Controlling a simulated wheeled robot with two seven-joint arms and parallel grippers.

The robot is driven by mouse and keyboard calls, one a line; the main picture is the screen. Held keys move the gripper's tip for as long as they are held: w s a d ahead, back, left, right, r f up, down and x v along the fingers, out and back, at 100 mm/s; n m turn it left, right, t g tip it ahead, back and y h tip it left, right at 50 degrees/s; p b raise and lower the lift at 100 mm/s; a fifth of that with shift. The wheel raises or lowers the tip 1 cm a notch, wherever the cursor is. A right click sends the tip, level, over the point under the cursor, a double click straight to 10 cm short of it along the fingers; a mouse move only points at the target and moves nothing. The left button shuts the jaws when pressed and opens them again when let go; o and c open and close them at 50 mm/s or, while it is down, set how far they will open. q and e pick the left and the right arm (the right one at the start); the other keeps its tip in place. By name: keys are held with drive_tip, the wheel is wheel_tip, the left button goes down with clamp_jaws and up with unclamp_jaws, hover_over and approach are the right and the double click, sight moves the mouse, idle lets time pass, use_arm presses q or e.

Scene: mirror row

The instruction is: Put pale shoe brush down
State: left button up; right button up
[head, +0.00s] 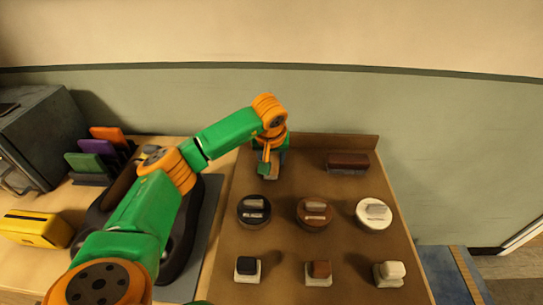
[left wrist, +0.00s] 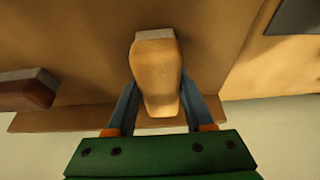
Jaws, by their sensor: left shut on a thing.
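The pale shoe brush (left wrist: 157,75) is a light wooden block with a grey-white strip at one end, seen in the left wrist view. My left gripper (left wrist: 157,100) is shut on it, with one blue finger along each side. In the head view my left gripper (head: 270,170) is over the back left part of the brown board (head: 315,255), and the brush is mostly hidden there. I cannot tell whether the brush touches the board. A dark brown brush (head: 348,163) lies at the board's back right; it also shows in the left wrist view (left wrist: 28,90). My right gripper is out of view.
Black (head: 254,210), brown (head: 314,213) and white (head: 374,213) round tins stand mid-board. Black (head: 247,267), brown (head: 319,272) and white (head: 389,273) small blocks stand in front. A raised lip (head: 335,140) edges the back. A yellow box (head: 35,228) is at left.

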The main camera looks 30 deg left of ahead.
use_arm(q)
drive_tip(key=shift+s+d+f+b, duration=0.15)
drive_tip(key=shift+s+f+b, duration=0.1)
drive_tip(key=shift+f+b, duration=0.2)
drive_tip(key=o, duration=1)
drive_tip(key=shift+o, duration=1)
drive_tip(key=shift+d+f, duration=0.15)
drive_tip(key=shift+d, duration=0.15)
drive_tip(key=shift+w+r+p, duration=0.1)
drive_tip(key=shift+r+p, duration=0.2)
drive_tip(key=v, duration=0.8)
drive_tip(key=a+v, duration=0.1)
drive_tip(key=v, duration=0.3)
drive_tip(key=shift+w+d+r, duration=0.1)
drive_tip(key=shift+w+r, duration=0.05)
drive_tip(key=shift+r, duration=0.2)
